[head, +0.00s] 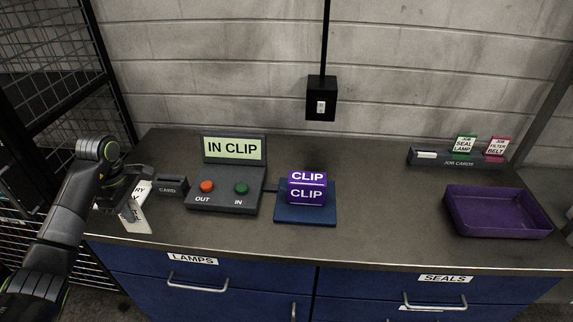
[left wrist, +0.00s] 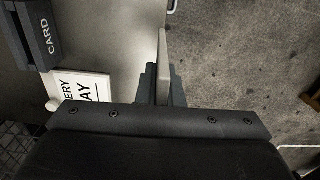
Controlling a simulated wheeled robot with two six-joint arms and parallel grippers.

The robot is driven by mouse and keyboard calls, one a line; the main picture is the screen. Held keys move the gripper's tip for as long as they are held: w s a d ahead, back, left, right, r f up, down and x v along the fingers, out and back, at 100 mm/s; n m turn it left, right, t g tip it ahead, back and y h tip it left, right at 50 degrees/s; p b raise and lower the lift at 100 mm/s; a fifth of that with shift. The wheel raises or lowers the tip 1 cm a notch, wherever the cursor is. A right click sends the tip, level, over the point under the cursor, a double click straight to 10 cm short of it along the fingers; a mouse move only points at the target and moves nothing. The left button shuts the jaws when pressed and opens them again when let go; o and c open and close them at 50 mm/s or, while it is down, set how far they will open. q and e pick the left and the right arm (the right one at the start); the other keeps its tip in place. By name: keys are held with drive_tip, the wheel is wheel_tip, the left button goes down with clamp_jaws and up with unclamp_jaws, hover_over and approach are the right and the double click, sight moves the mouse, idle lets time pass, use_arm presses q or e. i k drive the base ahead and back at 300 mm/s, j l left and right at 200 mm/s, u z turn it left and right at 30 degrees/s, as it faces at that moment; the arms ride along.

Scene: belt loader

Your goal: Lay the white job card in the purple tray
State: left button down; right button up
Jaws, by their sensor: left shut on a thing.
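My left gripper (head: 128,195) is over the left end of the counter, left of the card holder. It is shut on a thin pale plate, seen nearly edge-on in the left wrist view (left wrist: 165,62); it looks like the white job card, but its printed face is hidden. The purple tray (head: 497,225) stands at the right end of the counter, far from this gripper, and looks empty. My right gripper is not in view.
A white lettered sign (left wrist: 82,90) lies near the gripper. A dark CARD holder (head: 171,187), a button console (head: 223,195) and a purple CLIP block (head: 307,188) stand between gripper and tray. A job card rack (head: 460,163) is behind the tray.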

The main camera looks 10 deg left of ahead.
sight(492, 216)
drive_tip(key=k+z, duration=0.3)
drive_tip(key=k+l+z, duration=0.1)
drive_tip(key=z, duration=0.15)
drive_tip(key=i+l+z, duration=0.15)
drive_tip(key=z, duration=0.2)
drive_tip(key=i+l+z, duration=0.15)
drive_tip(key=z, duration=0.25)
drive_tip(key=i+l+z, duration=0.15)
drive_tip(key=z, duration=0.2)
